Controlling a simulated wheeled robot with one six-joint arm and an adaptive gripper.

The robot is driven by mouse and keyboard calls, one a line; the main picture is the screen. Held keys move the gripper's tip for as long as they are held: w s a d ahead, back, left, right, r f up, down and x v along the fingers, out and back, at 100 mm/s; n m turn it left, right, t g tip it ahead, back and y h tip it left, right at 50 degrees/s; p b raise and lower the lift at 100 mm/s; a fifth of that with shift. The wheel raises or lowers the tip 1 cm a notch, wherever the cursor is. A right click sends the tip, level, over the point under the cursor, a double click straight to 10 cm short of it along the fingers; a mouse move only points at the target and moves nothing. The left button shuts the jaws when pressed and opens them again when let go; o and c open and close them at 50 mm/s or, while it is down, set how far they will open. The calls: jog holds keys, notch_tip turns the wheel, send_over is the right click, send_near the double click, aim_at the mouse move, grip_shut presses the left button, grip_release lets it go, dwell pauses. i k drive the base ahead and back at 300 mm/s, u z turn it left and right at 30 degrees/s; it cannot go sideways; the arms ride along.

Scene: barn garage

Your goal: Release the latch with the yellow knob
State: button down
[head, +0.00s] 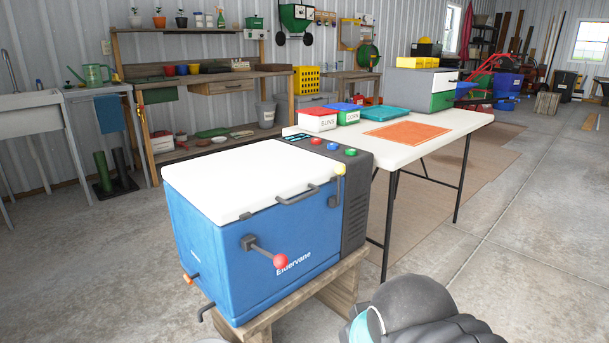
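A blue chest cooler (230,255) marked "Eldervane" stands in the foreground with its white lid (250,175) down. The yellow knob (339,169) sits at the right end of the cooler's front, near the lid's edge, on a short dark latch lever (334,198) that points up. A dark handle (298,195) is on the lid's front edge, left of the yellow knob. A red knob (280,261) on a dark lever is lower on the front. An orange knob (189,278) is at the lower left. My gripper's fingers are not visible; only dark rounded parts of my arm show at bottom right.
The cooler rests on a low wooden stand (345,288). A dark side panel with colored buttons (330,147) adjoins the lid. Behind, a white folding table (470,123) holds boxes and an orange mat (407,132). Concrete floor (530,260) is clear at right.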

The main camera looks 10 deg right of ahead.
aim_at(340, 169)
jog(key=z, duration=0.85)
jog(key=i, duration=0.35)
jog(key=u, duration=0.65)
